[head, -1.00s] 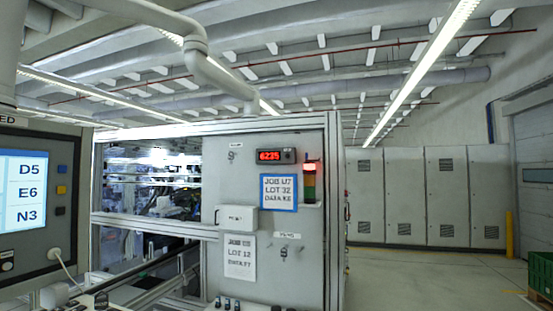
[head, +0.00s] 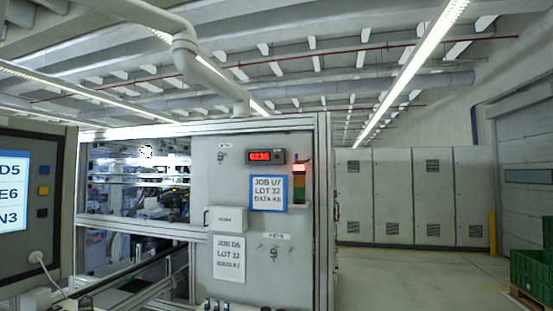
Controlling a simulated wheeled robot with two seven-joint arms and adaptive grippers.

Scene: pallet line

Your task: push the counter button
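A black counter display (head: 265,156) with red digits, which look like 6235, is mounted high on the grey panel (head: 210,175) of the machine cabinet. A small dark part sits at its right end, too small to tell whether it is a button. Several small knobs or switches (head: 216,304) show along the bottom edge of the view, cut off below. I cannot tell which control is the counter button. Neither of my grippers can be made out in the head view.
A red-lit signal tower (head: 299,182) stands right of a blue-framed job sheet (head: 269,205). A white box (head: 227,219) juts from the panel. A monitor (head: 30,215) with a cable stands at left. Green crates (head: 532,275) are at far right; floor between is clear.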

